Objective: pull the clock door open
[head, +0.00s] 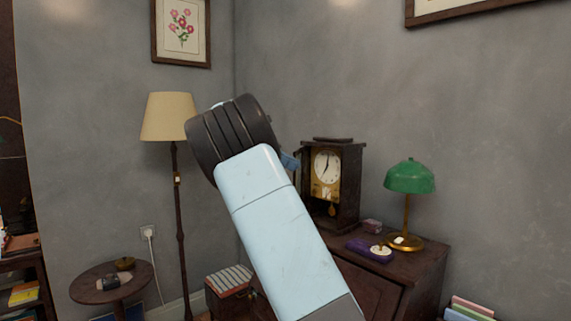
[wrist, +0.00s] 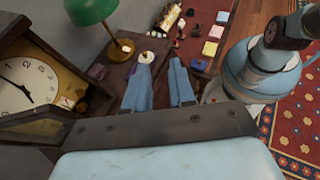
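The wooden clock (head: 337,185) stands on the desk in the head view, with a cream dial and a brass pendulum. In the wrist view the clock (wrist: 28,82) is at the left, close and tilted. A narrow brown strip (head: 299,170) stands at its left side; it may be the door's edge, but I cannot tell how far the door is open. My gripper (wrist: 160,60) has its two blue fingers apart with nothing between them, to the right of the clock. In the head view my arm hides most of it; a blue finger (head: 289,161) shows beside the clock's left edge.
A floor lamp (head: 168,117) and a small round table (head: 85,290) stand at the left. A patterned rug (wrist: 285,125) covers the floor.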

